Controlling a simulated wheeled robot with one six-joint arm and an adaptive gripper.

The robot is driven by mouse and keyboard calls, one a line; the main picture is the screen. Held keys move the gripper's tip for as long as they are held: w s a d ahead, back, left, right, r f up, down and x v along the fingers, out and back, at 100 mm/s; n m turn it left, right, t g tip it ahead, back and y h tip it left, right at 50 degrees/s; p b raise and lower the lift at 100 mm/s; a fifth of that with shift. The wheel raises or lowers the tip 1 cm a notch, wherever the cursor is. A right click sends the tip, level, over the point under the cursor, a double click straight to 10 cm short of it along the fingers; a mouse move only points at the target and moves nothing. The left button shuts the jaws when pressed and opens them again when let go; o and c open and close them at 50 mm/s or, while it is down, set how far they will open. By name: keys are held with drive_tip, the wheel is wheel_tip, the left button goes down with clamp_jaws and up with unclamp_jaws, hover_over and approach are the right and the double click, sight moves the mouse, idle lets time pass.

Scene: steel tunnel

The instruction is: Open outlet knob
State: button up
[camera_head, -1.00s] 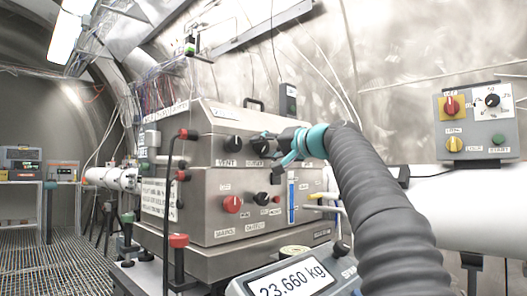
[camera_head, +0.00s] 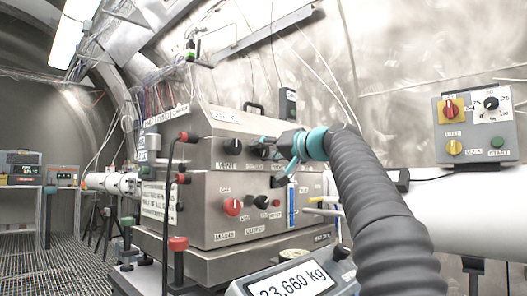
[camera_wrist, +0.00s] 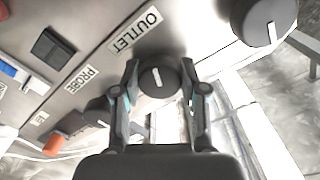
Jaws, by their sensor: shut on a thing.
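The outlet knob (camera_wrist: 158,79) is round and black with a white mark, below the OUTLET label (camera_wrist: 135,32) in the wrist view. My gripper (camera_wrist: 160,70) is shut on it, one finger on each side of the knob. In the head view my gripper (camera_head: 274,150) is at the front of the steel box (camera_head: 210,185), at the upper row of knobs. There the outlet knob (camera_head: 259,148) is partly hidden by my gripper.
The black vent knob (camera_head: 231,145) is close to the left in the head view. A red knob (camera_head: 232,206) and a small black knob (camera_head: 261,202) are below. A scale (camera_head: 290,280) stands in front. A control box (camera_head: 475,125) is at the right.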

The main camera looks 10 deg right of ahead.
drive_tip(key=o, duration=1.1)
drive_tip(key=shift+f, duration=0.1)
drive_tip(key=shift+o, duration=0.2)
drive_tip(key=shift+s+d, duration=0.25)
drive_tip(key=shift+s, duration=0.15)
drive_tip(key=v, duration=1.1)
